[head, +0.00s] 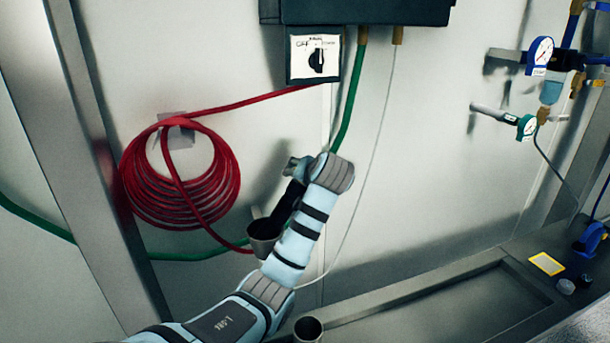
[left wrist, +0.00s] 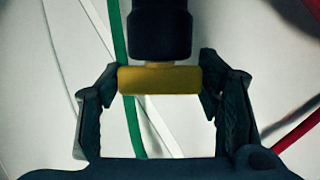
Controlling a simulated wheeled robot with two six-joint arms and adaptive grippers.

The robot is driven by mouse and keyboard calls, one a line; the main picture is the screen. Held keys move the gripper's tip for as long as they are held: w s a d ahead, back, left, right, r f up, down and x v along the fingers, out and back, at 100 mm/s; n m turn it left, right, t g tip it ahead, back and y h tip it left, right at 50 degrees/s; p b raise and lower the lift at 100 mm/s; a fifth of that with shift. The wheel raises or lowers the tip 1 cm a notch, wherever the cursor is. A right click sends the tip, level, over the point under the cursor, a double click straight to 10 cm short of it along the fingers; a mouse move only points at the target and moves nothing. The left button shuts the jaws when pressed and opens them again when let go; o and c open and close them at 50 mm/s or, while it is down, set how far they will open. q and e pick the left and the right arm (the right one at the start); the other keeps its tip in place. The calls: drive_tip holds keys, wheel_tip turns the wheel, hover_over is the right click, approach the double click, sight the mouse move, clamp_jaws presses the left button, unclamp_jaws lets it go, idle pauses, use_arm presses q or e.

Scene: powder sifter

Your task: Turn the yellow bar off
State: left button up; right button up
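The yellow bar (left wrist: 160,80) shows in the left wrist view. It lies crosswise at the end of a black cylinder (left wrist: 160,30) that comes in from the top of the picture. My left gripper (left wrist: 158,72) has its two dark fingers spread, one at each end of the bar. The fingertips are very close to the bar's ends; I cannot tell whether they touch. In the head view the bar is not distinguishable, and my left arm (head: 302,228) hides most of the gripper and the area there. My right gripper is in neither view.
A coiled red hose (head: 180,180) hangs on the wall at left. A switch box (head: 315,55) is above my arm, with a green hose (head: 351,105) nearby. Gauges (head: 540,52) are at upper right. A metal sink (head: 450,308) is below. A dark cup-shaped part (head: 264,235) is beside my arm.

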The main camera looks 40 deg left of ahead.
use_arm(q)
drive_tip(key=shift+o, duration=1)
drive_tip(key=v, duration=1.2)
drive_tip(key=shift+f, duration=0.1)
